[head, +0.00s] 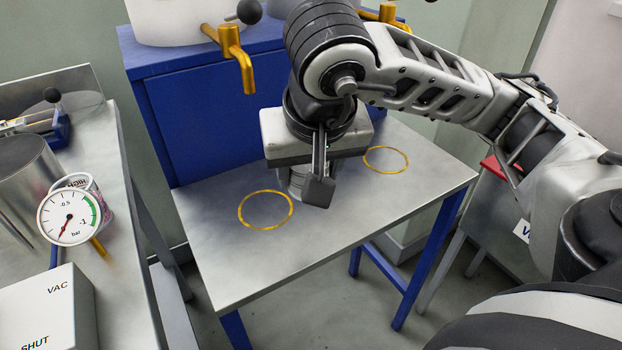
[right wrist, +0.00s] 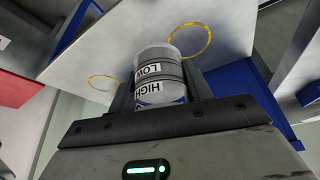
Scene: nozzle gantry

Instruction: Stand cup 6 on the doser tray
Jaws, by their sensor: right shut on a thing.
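The steel tray (head: 215,200) with two yellow rings stands in front of the blue cabinet; I take it as the doser tray. My right gripper (head: 310,190) points down over it, between the left ring (head: 265,210) and the right ring (head: 386,160). It is shut on a metal cup (head: 296,181), mostly hidden behind the finger in the head view. In the right wrist view the cup (right wrist: 158,72) sits between the fingers, with a LOW and HIGH label. No cup number is readable. I cannot tell whether the cup touches the tray. My left gripper is out of view.
Yellow taps (head: 234,52) overhang the tray's back edge from a white vessel (head: 170,20) on the blue cabinet (head: 200,110). At left, a bench holds a vacuum gauge (head: 68,217), another labelled cup (head: 104,205) and a VAC box (head: 45,310). Both rings look empty.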

